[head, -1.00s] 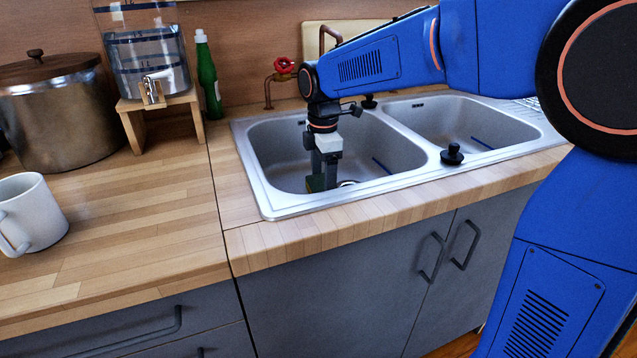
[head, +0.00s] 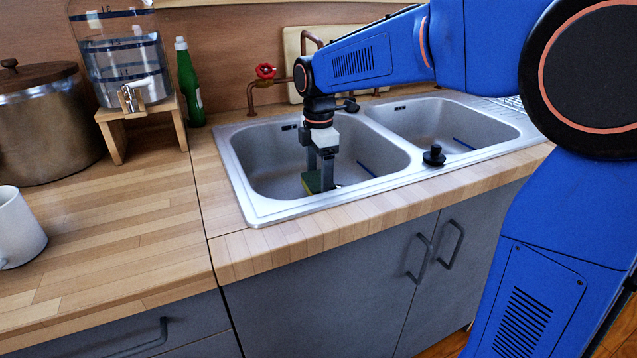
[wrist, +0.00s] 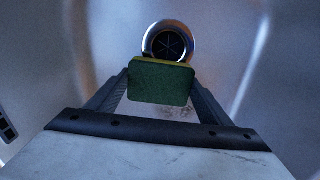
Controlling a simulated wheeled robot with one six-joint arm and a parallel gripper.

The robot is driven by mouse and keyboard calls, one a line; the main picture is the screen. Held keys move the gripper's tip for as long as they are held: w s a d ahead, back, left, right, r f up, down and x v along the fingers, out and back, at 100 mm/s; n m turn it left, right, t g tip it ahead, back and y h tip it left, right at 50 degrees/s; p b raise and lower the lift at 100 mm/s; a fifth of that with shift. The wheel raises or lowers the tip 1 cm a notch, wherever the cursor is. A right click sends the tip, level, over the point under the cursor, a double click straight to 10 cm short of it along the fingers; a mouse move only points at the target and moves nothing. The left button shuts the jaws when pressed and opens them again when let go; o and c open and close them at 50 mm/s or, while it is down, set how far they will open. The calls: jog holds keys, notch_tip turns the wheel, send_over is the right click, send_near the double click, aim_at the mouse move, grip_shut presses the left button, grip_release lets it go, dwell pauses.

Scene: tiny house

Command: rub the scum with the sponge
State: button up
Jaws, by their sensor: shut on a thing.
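My gripper (head: 321,176) points down into the left sink basin (head: 265,160), low near its floor. It is shut on the sponge (head: 312,184), which has a green face and a yellowish layer. In the wrist view the sponge (wrist: 161,83) sits between the fingers, its green face toward the camera. A faint brownish smudge, probably the scum (wrist: 178,112), shows on the basin floor just below the sponge in that picture. I cannot tell whether the sponge touches the floor. The sponge covers part of the basin floor.
The drain (wrist: 170,41) lies just beyond the sponge. A black stopper (head: 433,156) stands on the sink's front rim, near the right basin (head: 450,125). A red-handled tap (head: 265,72) is behind. A green bottle (head: 189,88), water dispenser (head: 120,60), pot (head: 45,125) and white mug (head: 18,230) stand left.

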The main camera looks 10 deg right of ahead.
jog(key=shift+r, duration=2.3)
jog(key=shift+r, duration=0.1)
jog(key=shift+r, duration=1.4)
